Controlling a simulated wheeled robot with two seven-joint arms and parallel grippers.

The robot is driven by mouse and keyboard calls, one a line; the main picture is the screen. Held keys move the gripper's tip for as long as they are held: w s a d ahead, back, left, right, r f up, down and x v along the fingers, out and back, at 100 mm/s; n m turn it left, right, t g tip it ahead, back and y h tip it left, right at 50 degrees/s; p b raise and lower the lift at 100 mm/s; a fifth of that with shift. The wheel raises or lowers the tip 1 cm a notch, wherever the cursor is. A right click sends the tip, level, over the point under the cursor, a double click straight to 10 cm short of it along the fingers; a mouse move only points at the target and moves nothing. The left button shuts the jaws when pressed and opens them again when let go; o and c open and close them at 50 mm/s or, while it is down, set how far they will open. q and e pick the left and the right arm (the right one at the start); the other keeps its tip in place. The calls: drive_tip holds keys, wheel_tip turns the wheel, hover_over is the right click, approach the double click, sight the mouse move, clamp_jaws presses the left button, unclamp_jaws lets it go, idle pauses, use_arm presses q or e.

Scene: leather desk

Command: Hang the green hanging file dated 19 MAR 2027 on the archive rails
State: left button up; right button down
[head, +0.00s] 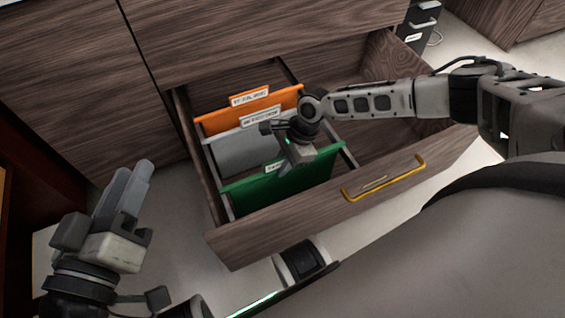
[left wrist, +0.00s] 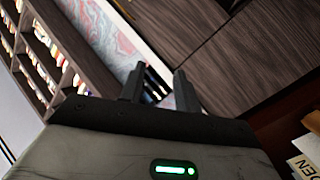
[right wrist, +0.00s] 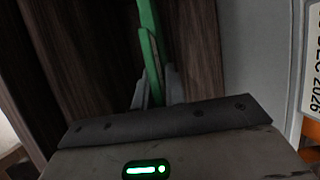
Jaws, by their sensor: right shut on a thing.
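A green hanging file (head: 285,195) is in the open drawer, at the front, spanning the two archive rails (head: 347,157). Its small tab is partly hidden and its date is unreadable. My right gripper (head: 296,158) is shut on the green file's top edge; the right wrist view shows the green file (right wrist: 149,45) between the fingers. I cannot tell whether the file's ends rest on the rails. My left gripper (head: 138,172) is outside the drawer at the left; in the left wrist view its fingers (left wrist: 158,88) are apart with nothing between.
Behind the green file hang a grey file (head: 240,150) and an orange file (head: 225,120), both with white tabs. A tab ending "2026" (right wrist: 315,60) shows in the right wrist view. The drawer front (head: 290,225) has a brass handle (head: 385,183). The drawer's right part looks empty.

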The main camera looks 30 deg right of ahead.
drive_tip(key=c, duration=1.5)
unclamp_jaws()
drive_tip(key=shift+o, duration=0.2)
